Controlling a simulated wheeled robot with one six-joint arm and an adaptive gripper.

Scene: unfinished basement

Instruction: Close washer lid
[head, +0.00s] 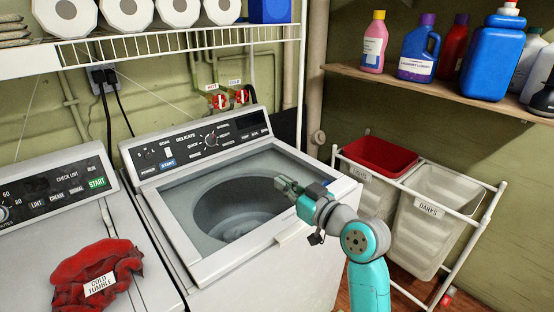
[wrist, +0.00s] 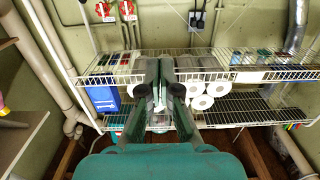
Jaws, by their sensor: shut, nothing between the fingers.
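The washer (head: 270,265) stands in the middle of the head view, with its control panel at the back. Its lid (head: 215,266) is a pale frame around a large window, and the round drum shows through it. The lid lies across the washer top and looks flat. I cannot tell whether a small gap is left under its front edge. A small handle tab (head: 293,233) sits on the front edge. My gripper (head: 283,184) is shut and empty, above the right part of the lid. The wrist view shows its fingers (wrist: 161,85) together, with no lid in sight.
A dryer (head: 130,225) with a red cloth (head: 85,280) stands left. A wire shelf (head: 170,42) with paper rolls hangs above. A wooden shelf (head: 410,82) with bottles is at the right. Laundry bins (head: 430,225) stand beside the washer.

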